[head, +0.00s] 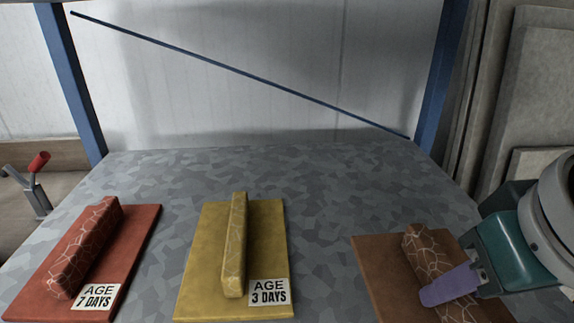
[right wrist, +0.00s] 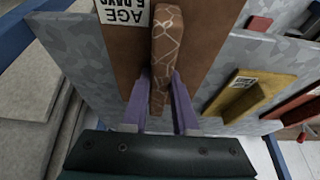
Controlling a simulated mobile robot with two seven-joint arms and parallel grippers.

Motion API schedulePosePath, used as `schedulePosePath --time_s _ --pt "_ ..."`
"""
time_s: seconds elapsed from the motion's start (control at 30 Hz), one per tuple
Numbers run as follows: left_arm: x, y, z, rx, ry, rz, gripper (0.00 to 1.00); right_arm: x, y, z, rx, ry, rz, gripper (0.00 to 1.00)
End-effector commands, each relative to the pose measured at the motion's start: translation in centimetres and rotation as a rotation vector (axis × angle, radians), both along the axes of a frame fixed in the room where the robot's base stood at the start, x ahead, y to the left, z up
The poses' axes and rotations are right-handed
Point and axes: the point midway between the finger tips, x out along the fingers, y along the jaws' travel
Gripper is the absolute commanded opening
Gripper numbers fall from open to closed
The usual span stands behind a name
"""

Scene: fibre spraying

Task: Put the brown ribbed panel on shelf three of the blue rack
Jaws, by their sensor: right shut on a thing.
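The brown ribbed panel (head: 375,268) is at the right of the grey shelf (head: 330,185) in the head view. Its raised rib (head: 424,246) has a pale cracked pattern. My right gripper (head: 450,285) comes in from the right, its purple fingers on the rib. In the right wrist view the fingers (right wrist: 161,110) close on both sides of the rib (right wrist: 166,50), and a label with "AGE" and "5 DAYS" (right wrist: 124,10) shows on the panel. I cannot tell whether the panel touches the shelf. The blue rack's uprights (head: 72,80) stand at both sides. My left gripper is out of view.
A yellow panel (head: 265,225) marked 3 days lies in the middle, and a red panel (head: 125,240) marked 7 days lies left. Bare shelf separates them. Grey slabs (head: 535,80) lean beyond the right upright (head: 436,75). A thin blue brace (head: 240,72) crosses the back.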

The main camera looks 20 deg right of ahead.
Motion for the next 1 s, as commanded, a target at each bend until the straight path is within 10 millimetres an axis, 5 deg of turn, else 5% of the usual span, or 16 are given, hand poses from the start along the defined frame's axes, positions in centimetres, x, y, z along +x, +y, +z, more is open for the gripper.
schedulePosePath --time_s 0.43,0.73,1.0 --pt "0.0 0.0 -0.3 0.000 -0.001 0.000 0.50 10.4 -2.4 0.1 0.005 -0.007 -0.002 0.00" --pt "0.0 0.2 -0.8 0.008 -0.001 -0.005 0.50 12.5 -2.9 0.1 0.003 -0.005 0.000 0.00" --pt "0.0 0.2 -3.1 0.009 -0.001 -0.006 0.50 12.4 -2.9 -3.6 0.002 -0.003 0.001 0.00"
